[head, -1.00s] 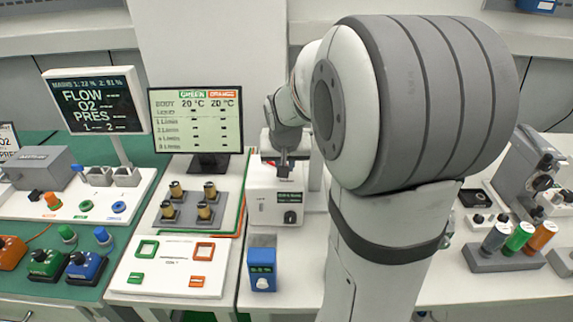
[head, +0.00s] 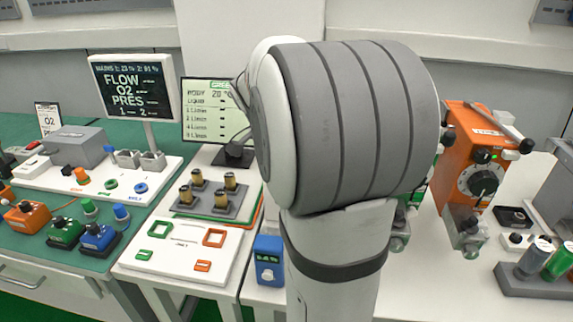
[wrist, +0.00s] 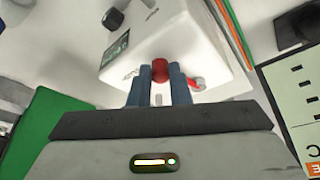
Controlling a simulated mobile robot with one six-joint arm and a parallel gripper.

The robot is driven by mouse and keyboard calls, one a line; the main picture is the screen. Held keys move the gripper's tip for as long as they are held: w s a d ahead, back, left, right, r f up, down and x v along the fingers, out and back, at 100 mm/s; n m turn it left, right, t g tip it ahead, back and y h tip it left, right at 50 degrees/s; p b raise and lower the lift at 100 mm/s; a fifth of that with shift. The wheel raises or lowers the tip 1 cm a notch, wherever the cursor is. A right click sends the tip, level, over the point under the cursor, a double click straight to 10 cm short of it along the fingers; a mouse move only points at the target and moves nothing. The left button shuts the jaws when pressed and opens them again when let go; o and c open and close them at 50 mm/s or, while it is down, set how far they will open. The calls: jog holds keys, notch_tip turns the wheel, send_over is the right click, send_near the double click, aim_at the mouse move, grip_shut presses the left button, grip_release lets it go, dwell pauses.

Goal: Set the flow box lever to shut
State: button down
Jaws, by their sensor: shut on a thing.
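The flow box (wrist: 185,40) is a white box in the wrist view, with a green label and a dark knob on one face. My gripper (wrist: 160,80) has its two blue-grey fingers shut on the red end of the flow box lever (wrist: 159,69), close against the box. A second small red part with a pale metal piece (wrist: 197,83) shows just right of the fingers. The lever's exact angle cannot be told. In the head view my arm hides the flow box, the lever and my gripper.
In the head view, a blue box (head: 268,260) stands just left of my arm. An orange device (head: 472,160) with a large dial stands on the right.

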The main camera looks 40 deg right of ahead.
jog(key=shift+w+a+r+m, duration=0.1)
jog(key=shift+w+m, duration=0.3)
jog(key=shift+m, duration=0.2)
jog(key=shift+r, duration=0.1)
jog(key=c, duration=1.8)
grip_release()
jog(key=o, duration=0.3)
jog(key=shift+w, duration=0.15)
jog(key=shift+o, duration=0.8)
jog(key=shift+f, duration=0.2)
jog(key=v, duration=0.7)
jog(key=shift+r, duration=0.4)
jog(key=shift+a+f, duration=0.1)
